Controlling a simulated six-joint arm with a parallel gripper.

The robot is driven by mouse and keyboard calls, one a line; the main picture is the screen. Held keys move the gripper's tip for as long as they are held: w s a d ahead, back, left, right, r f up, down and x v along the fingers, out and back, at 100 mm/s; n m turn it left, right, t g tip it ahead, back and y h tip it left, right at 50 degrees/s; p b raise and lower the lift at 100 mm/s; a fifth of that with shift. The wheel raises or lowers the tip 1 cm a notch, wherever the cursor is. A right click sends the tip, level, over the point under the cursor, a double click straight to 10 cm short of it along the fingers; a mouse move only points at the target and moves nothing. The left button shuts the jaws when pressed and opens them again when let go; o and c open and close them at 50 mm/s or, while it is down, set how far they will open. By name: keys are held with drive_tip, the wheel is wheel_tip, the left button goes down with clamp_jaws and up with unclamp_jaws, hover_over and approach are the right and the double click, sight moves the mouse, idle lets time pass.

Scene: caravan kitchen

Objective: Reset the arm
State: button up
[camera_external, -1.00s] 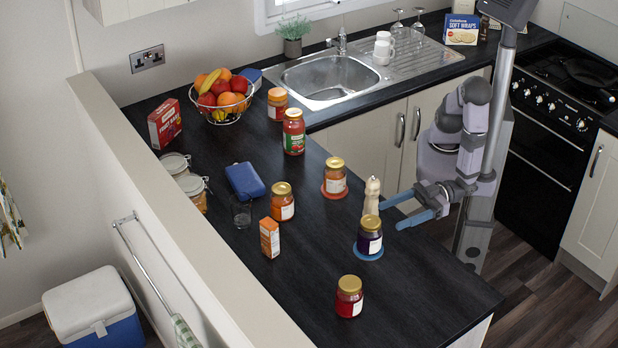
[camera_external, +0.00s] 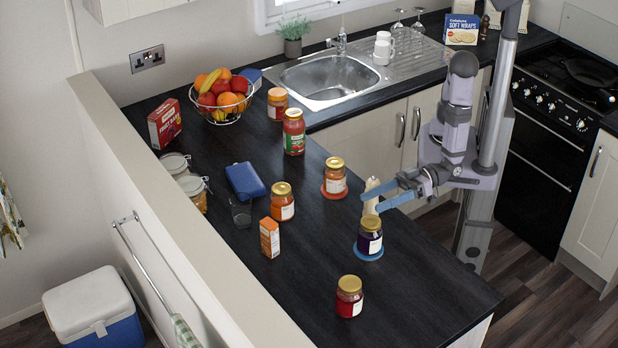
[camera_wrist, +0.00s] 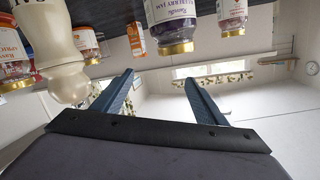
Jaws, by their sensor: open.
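My gripper (camera_external: 371,202) is open and empty, at the right edge of the dark worktop (camera_external: 330,290). Its two blue fingers point left, in front of a cream wooden mill (camera_external: 371,182), which they partly hide; I cannot tell whether they touch it. The fingers also show spread apart in the wrist view (camera_wrist: 158,78), with nothing between them. There the mill (camera_wrist: 62,55) is left of the fingers, and the picture appears upside down. A dark jam jar (camera_external: 370,240) with a gold lid stands on a blue coaster (camera_external: 369,254) just below the gripper in the outside view.
An orange jar (camera_external: 335,178) stands on a red coaster, another jar (camera_external: 282,207) is left of it, and a red jar (camera_external: 349,303) stands near the front. A small carton (camera_external: 269,238), glass (camera_external: 240,212) and blue case (camera_external: 245,181) are farther left. The sink (camera_external: 330,78) is behind.

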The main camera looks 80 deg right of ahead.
drive_tip(key=w+d+r+m+p, duration=0.2)
drive_tip(key=w+r+m+p, duration=0.15)
drive_tip(key=w+r, duration=0.3)
drive_tip(key=w+d+f+g+h, duration=0.2)
drive_tip(key=w+d+g+h, duration=0.15)
drive_tip(key=d+g, duration=0.2)
drive_tip(key=s+d+f+g+h+b, duration=0.1)
drive_tip(key=d+f, duration=0.4)
drive_tip(key=d, duration=0.5)
drive_tip(key=s+d+f+g+h+b, duration=0.2)
drive_tip(key=s+d+f+g+b, duration=0.2)
drive_tip(key=d, duration=0.7)
drive_tip(key=s+d+f+g+h+b, duration=0.2)
drive_tip(key=d+f, duration=0.4)
drive_tip(key=d, duration=0.5)
drive_tip(key=shift+s+f+g+b, duration=0.25)
drive_tip(key=shift+s+g, duration=0.2)
drive_tip(key=shift+s, duration=0.5)
